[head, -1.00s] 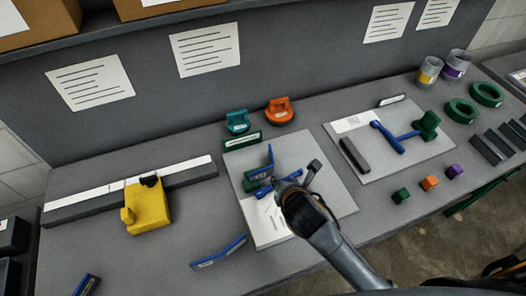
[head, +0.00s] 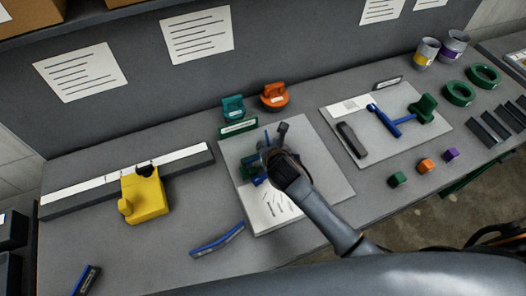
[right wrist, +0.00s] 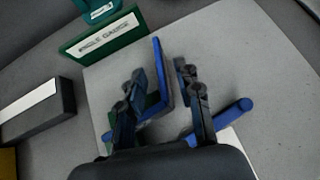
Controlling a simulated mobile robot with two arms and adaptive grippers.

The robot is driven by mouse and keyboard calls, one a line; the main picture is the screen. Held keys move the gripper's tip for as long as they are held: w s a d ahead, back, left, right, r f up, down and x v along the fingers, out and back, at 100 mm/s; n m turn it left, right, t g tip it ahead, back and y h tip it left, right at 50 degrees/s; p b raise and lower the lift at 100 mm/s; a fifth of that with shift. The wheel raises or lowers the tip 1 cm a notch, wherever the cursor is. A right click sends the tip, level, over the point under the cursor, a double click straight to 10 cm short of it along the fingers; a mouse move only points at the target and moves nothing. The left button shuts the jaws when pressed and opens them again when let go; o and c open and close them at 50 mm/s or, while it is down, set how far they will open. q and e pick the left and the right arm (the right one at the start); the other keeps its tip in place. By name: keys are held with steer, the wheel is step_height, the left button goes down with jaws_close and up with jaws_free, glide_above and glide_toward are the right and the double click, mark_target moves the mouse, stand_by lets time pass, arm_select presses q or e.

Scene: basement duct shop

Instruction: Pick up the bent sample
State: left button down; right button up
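A blue bent piece (right wrist: 157,75), shaped like an angled strip, is on the left grey board (head: 335,180), and I take it for the bent sample. In the head view my right gripper mostly hides it, along with a green block beside it. My right gripper (head: 267,155) is over the board; in the right wrist view (right wrist: 158,85) its fingers are open, one on each side of the blue piece. I cannot tell whether they touch it. A blue bar with a round end (right wrist: 236,112) lies behind the right finger. My left gripper is not in view.
A green label stand (head: 238,127), teal block (head: 233,107) and orange block (head: 274,96) stand behind. A yellow block (head: 146,197) is left; the right board (head: 375,155) holds tools.

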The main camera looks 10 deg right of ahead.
steer(key=shift+p+x, duration=0.35)
steer(key=shift+x, duration=2.15)
steer(key=shift+d, duration=0.15)
jaws_close()
